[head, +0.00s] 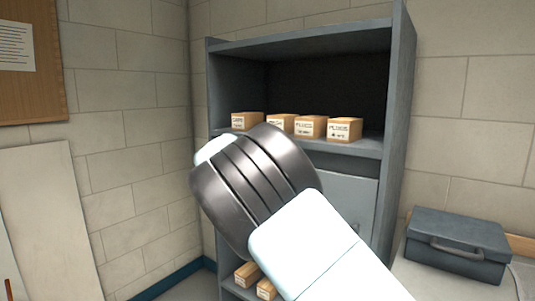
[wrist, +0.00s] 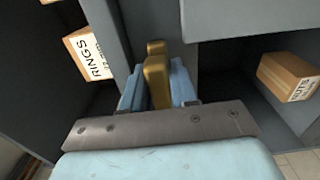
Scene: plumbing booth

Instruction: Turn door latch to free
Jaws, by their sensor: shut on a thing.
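The door latch (wrist: 156,78) is a brass-coloured lever in the middle of the wrist view, standing out from the grey cabinet front. My gripper (wrist: 157,92) has its two pale blue fingers on either side of the lever and is shut on it. In the head view the grey cabinet door (head: 350,198) shows partly to the right of my arm, below the shelf with boxes. My arm hides the latch and my fingers in that view. I cannot tell from these frames how far the latch is turned.
A row of labelled boxes (head: 311,127) stands on the upper shelf of the grey cabinet (head: 403,110). More boxes (head: 247,274) lie in the bottom compartment. A dark grey toolbox (head: 457,243) sits on a bench at the right. A pale board (head: 45,215) leans at the left wall.

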